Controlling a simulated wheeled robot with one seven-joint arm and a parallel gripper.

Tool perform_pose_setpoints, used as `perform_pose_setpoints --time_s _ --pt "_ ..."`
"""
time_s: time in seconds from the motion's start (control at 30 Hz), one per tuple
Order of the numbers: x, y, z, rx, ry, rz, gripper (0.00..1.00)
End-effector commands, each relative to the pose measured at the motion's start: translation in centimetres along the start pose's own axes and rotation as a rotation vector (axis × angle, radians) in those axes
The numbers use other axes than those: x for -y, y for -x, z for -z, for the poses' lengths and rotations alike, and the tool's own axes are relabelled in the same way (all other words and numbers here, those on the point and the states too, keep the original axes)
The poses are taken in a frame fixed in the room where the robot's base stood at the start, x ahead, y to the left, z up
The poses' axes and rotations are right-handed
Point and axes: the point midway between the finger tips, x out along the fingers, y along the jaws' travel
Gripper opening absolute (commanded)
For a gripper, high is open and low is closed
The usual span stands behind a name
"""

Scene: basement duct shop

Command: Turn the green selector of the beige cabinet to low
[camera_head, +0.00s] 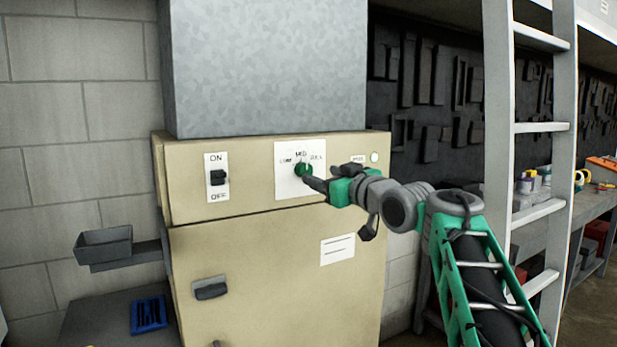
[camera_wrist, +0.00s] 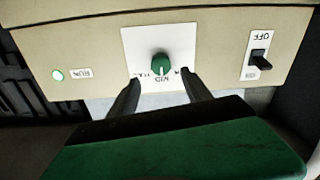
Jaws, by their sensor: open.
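The green selector (camera_head: 303,170) is a round knob on a white plate on the beige cabinet (camera_head: 280,265). Its plate reads low at left, mid at top and full at right in the head view. In the wrist view, which is upside down, the selector (camera_wrist: 160,63) has a white mark that appears to point at mid. My gripper (camera_head: 312,182) is at the plate, close to the selector from the right. In the wrist view my gripper (camera_wrist: 161,78) is open, with one fingertip to each side of the knob's lower edge. I cannot tell whether they touch it.
A black on/off switch (camera_head: 217,178) is left of the selector. A run lamp (camera_wrist: 58,75) glows green in the wrist view. A cabinet handle (camera_head: 210,288) and a grey tray (camera_head: 104,243) are lower left. A ladder (camera_head: 540,130) stands at right.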

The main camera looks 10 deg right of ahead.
Motion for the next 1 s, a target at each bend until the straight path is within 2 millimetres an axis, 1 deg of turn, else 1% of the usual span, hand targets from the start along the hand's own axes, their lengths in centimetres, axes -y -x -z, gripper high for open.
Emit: perform_pose_setpoints --time_s 0.2,0.3,0.4,0.67,1.0 --pt "0.2 -4.3 0.2 0.005 -0.003 0.005 0.57" --pt "0.2 -5.9 0.2 0.005 -0.002 0.003 0.57" --pt "0.1 -6.7 0.1 0.005 -0.002 0.001 0.57" --pt "0.1 -6.9 0.0 0.004 -0.001 0.000 0.57" --pt "0.1 -6.9 0.0 0.005 -0.001 0.000 0.30"
